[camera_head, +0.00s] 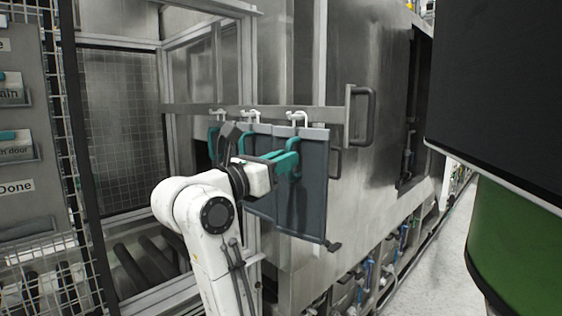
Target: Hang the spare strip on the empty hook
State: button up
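Dark grey strips with teal handles hang side by side along a metal rail (180,111) on the machine's front. White hooks sit on the rail at the left (217,114), middle (250,115) and right (298,117). The rightmost strip (312,180) is upright, its top edge just under the right hook; I cannot tell whether it rests on that hook. My gripper (284,160) is at this strip's teal handle (295,146). The fingers overlap the handle, and their closure is not clear. My gripper and wrist partly cover the strips behind, including the middle strip (262,206).
A grey bar handle (362,116) sticks out at the rail's right end. A wire mesh rack (62,130) with labelled pockets stands at the left. Rollers (145,262) lie low behind my arm. A large black and green body (510,230) fills the right side.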

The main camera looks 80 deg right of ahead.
jog(key=o, duration=0.4)
jog(key=b+v, duration=0.3)
jog(key=v, duration=0.7)
jog(key=shift+w+a+b, duration=0.25)
jog(key=shift+a+b, duration=0.05)
